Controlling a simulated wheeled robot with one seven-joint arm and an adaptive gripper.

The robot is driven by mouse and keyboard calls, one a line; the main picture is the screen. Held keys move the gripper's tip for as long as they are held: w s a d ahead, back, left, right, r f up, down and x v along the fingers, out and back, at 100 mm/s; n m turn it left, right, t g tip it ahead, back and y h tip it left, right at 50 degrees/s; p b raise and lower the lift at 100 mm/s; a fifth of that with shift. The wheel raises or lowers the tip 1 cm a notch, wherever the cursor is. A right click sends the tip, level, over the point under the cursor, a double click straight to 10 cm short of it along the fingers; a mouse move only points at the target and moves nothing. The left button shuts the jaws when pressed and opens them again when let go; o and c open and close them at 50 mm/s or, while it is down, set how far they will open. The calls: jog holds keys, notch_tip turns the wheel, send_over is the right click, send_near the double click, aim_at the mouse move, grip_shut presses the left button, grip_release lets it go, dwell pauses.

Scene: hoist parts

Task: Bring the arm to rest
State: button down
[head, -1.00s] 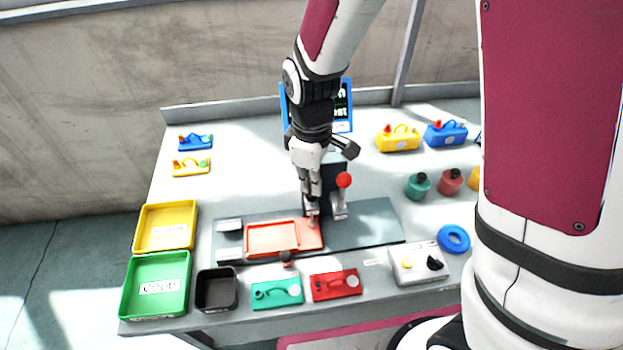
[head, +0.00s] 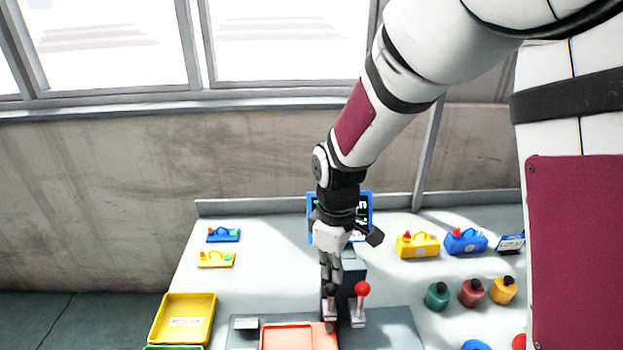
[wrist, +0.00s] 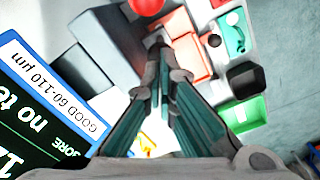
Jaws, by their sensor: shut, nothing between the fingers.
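My gripper (head: 331,283) points down over the middle of the bench in the head view, just above a lever with a dark knob (head: 330,289). In the wrist view my gripper (wrist: 160,50) has its fingers together with nothing between them. A second lever with a red knob (head: 362,289) stands just right of the fingers. It also shows at the top of the wrist view (wrist: 146,6). Whether the fingertips touch the dark knob, I cannot tell. My arm reaches in from the upper right.
A blue-framed display (head: 367,215) stands behind the gripper. An orange tray (head: 285,338) lies to the left on a grey plate (head: 385,326). A yellow bin (head: 205,310) is at far left. Yellow (head: 418,247) and blue (head: 466,243) parts and several coloured bottles (head: 437,296) stand right.

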jog(key=s+d+r+m+t, duration=0.1)
jog(key=s+d+r+m, duration=0.2)
jog(key=r, duration=0.4)
jog(key=s+d+r+m+t, duration=0.1)
jog(key=s+d+r+m, duration=0.15)
jog(key=r, duration=0.35)
jog(key=s+d+r+m+t, duration=0.1)
jog(key=s+d+r+m, duration=0.2)
jog(key=s, duration=0.3)
jog(key=s+d+r+m+t, duration=0.2)
jog(key=s+d+r+m, duration=0.1)
jog(key=s+r, duration=0.2)
jog(key=shift+s+d+t, duration=0.3)
jog(key=shift+s+d, duration=0.1)
jog(key=shift+s, duration=0.1)
jog(key=shift+r+m, duration=0.1)
jog(key=shift+m, duration=0.15)
dwell(0.5)
jog(key=shift+d, duration=0.15)
